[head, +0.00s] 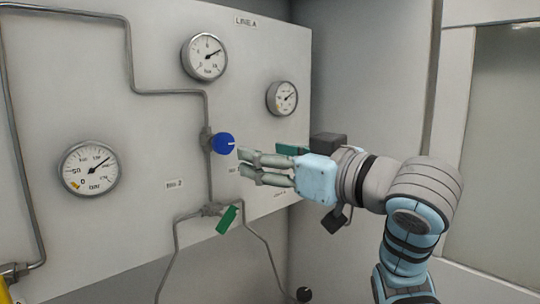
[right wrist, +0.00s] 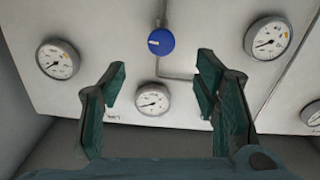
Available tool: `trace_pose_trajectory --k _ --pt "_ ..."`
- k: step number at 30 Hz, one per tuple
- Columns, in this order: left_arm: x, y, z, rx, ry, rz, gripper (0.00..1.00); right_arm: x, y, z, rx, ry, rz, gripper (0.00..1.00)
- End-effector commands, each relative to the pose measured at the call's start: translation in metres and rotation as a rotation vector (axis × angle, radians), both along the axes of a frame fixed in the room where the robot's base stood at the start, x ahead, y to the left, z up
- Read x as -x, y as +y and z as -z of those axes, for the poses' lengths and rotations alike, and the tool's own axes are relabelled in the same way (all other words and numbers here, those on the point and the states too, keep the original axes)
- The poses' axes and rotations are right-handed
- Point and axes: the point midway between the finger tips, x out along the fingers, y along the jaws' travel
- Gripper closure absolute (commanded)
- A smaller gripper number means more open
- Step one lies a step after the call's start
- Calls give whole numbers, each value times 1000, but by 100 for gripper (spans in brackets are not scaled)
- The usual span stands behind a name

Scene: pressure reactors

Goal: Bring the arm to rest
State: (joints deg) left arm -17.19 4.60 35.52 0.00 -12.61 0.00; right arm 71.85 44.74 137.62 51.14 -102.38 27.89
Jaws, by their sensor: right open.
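My right gripper (head: 245,165) is raised in front of the panel. Its fingertips are close to the blue knob (head: 223,143) and a little to its right in the head view. In the right wrist view the fingers (right wrist: 160,82) are spread wide with nothing between them, and the blue knob (right wrist: 161,41) shows beyond the tips, apart from them. My right arm (head: 415,205) comes in from the right, bent at the elbow. My left gripper is not in either view.
The light panel (head: 150,150) carries pipes and gauges, including an upper gauge (head: 204,57), a right gauge (head: 282,98) and a left gauge (head: 89,168). A green-handled valve (head: 228,219) sits below the blue knob. A grey wall (head: 365,70) stands behind the arm.

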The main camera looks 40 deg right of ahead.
Motion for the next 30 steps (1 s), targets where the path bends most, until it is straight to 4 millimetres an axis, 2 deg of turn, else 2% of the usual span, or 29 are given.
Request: trace_pose_trajectory --k 13,14,17,20,22,23,24,26,27,29,30 --pt "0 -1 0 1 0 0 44 -2 1 3 -1 5 -1 44" --pt "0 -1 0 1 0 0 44 -5 1 7 -1 14 -1 44" --pt "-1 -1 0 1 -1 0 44 -23 6 40 1 78 -6 44" --pt "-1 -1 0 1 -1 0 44 -47 15 109 -2 199 -6 44" --pt "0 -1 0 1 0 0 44 -58 22 172 -2 307 -2 44" --pt "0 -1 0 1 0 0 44 -60 24 201 -2 354 4 44" --pt "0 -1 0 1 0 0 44 -59 27 238 -4 416 11 44" --pt "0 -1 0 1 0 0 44 -50 31 294 -1 512 25 44" --pt "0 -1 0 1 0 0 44 -40 33 330 -1 575 36 44" --pt "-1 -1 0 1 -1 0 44 -18 35 383 5 674 55 44" --pt "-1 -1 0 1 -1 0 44 -1 36 415 10 737 70 44"
